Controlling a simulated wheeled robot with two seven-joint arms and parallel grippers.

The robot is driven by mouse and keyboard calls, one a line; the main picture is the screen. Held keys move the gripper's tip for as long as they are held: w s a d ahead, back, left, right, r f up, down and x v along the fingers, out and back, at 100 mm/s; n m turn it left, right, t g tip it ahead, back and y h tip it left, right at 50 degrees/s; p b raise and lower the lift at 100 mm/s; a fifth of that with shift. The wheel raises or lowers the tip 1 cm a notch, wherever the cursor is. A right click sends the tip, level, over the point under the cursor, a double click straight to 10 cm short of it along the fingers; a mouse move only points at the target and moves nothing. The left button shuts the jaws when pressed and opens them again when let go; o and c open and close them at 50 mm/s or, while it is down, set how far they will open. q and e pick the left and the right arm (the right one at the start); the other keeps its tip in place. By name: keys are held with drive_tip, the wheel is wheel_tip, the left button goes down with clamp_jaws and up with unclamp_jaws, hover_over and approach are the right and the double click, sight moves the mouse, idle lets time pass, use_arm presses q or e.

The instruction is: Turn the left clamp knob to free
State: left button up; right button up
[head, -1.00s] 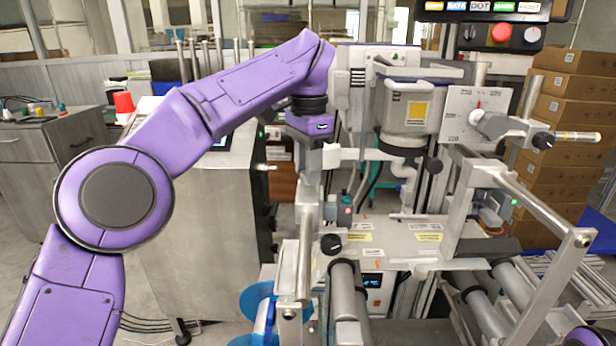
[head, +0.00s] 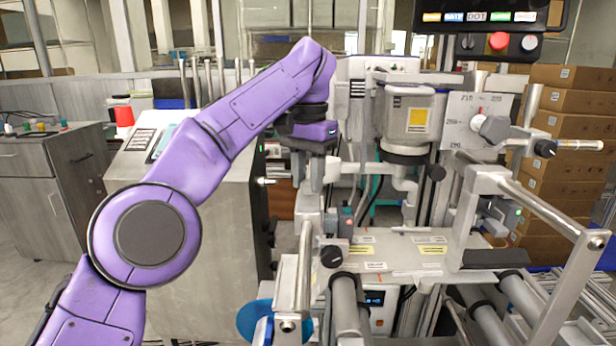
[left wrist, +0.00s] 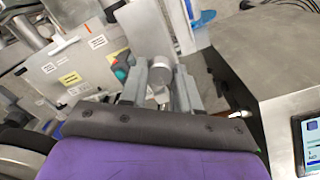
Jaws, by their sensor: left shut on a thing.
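My left gripper (head: 318,172) comes down from the left arm over the left end of the film machine. In the left wrist view its two grey fingers (left wrist: 160,85) stand on either side of a grey round knob (left wrist: 160,77), which I take as the left clamp knob. The gripper is shut on it. In the head view the fingers and wrist hide most of this knob, and its turned position cannot be read. My right gripper is not in view.
A metal cabinet (head: 205,240) stands close on the left. The machine's right clamp arm (head: 515,135) and rails are to the right. Stacked cartons (head: 570,130) stand behind.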

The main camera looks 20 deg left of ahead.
sight(308, 182)
use_arm(q)
drive_tip(key=o, duration=1.1)
drive_tip(key=shift+c, duration=0.2)
wheel_tip(308, 182, up, 10)
drive_tip(key=p, duration=0.9)
drive_tip(key=shift+r+p, duration=0.25)
drive_tip(key=shift+p, duration=0.05)
